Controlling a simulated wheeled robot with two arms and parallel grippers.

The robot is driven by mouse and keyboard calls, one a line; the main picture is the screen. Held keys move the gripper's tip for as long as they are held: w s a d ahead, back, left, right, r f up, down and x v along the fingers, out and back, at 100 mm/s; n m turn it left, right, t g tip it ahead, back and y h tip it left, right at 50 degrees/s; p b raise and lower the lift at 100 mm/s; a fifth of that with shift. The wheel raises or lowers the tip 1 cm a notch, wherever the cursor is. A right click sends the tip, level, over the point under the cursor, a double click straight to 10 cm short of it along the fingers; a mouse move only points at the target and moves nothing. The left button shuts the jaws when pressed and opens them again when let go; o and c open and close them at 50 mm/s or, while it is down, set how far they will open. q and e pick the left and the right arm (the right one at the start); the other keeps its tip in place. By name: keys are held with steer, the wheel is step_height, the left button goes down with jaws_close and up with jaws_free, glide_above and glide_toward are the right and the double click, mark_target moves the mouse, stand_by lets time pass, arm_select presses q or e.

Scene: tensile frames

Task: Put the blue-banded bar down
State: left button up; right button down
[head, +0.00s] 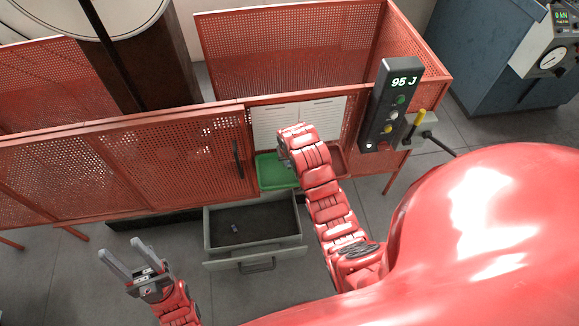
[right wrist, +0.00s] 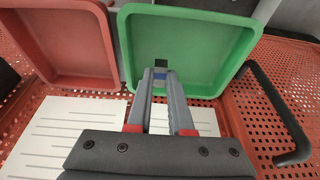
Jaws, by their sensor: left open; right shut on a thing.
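My right gripper (right wrist: 160,82) is shut on the blue-banded bar (right wrist: 161,74). In the head view the green tray (head: 272,172) is partly covered by my right gripper (head: 283,155), and the bar does not show. My left gripper (head: 121,248) is open and empty, low at the left.
A red tray (right wrist: 66,88) stands beside the green one. Red perforated guard panels (head: 180,160) with a dark handle surround the spot. Below is an open grey drawer (head: 281,246) with a small grey piece (head: 235,228) inside. A control box (head: 390,105) reading 95 J stands right.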

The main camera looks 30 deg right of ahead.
mark_target(290, 166)
steer(key=shift+s+f, duration=0.1)
steer(key=shift+f, duration=1.55)
steer(key=shift+f, duration=0.1)
steer(key=c, duration=0.8)
jaws_free()
steer(key=shift+r, duration=0.6)
steer(key=p+v, duration=0.3)
steer(key=v, duration=0.8)
steer(key=shift+s+a, duration=0.1)
steer(key=shift+s, duration=0.05)
